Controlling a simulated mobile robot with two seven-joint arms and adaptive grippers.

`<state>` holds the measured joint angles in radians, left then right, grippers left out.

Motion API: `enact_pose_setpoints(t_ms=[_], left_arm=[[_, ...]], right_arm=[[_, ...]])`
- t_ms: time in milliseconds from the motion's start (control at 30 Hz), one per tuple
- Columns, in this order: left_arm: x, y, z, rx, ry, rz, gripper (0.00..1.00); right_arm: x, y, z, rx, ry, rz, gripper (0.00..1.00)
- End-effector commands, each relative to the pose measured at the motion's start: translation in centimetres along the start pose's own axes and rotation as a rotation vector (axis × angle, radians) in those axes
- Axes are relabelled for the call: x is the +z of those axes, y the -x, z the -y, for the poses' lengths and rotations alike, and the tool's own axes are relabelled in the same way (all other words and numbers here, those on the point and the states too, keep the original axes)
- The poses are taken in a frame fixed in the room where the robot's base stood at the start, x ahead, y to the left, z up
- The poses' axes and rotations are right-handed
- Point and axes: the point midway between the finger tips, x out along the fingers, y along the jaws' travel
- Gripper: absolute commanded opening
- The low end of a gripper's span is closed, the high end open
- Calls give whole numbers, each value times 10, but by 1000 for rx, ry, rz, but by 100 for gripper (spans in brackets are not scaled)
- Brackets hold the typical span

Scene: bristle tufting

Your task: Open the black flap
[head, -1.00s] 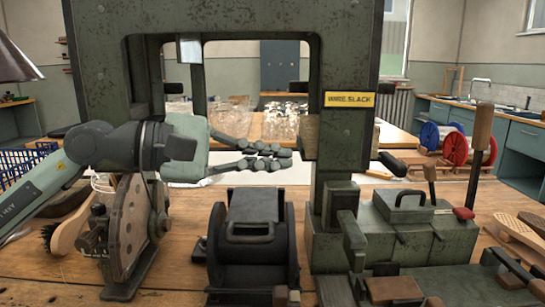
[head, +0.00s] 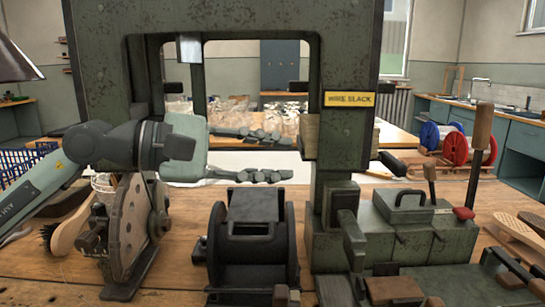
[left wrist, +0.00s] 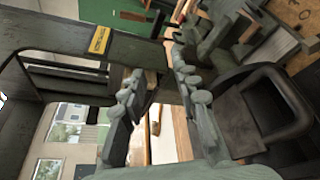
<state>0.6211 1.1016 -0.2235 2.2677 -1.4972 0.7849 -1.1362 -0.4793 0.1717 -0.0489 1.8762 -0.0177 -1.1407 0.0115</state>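A black device (head: 254,255) with a tilted black flap-like plate (head: 254,206) on top and a slotted handle piece in front stands on the bench, centre of the head view. I take this plate to be the black flap. In the left wrist view a black framed part of it (left wrist: 262,105) shows at right. My left gripper (head: 289,158) is open and empty, pointing right above the device, apart from it. Its two fingers (left wrist: 160,66) are spread in the left wrist view, with a wooden block (head: 309,136) on the green post just beyond. My right gripper is not in view.
A large green machine frame (head: 347,185) with a yellow label (head: 349,99) arches over the area.

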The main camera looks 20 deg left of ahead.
Motion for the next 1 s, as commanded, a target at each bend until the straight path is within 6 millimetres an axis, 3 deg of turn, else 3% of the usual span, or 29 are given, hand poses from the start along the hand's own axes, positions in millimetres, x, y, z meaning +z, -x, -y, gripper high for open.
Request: enact_pose_setpoints(t_ms=[1000], left_arm=[[0, 115, 0, 1, 1, 2, 31]], right_arm=[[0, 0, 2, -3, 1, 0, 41]])
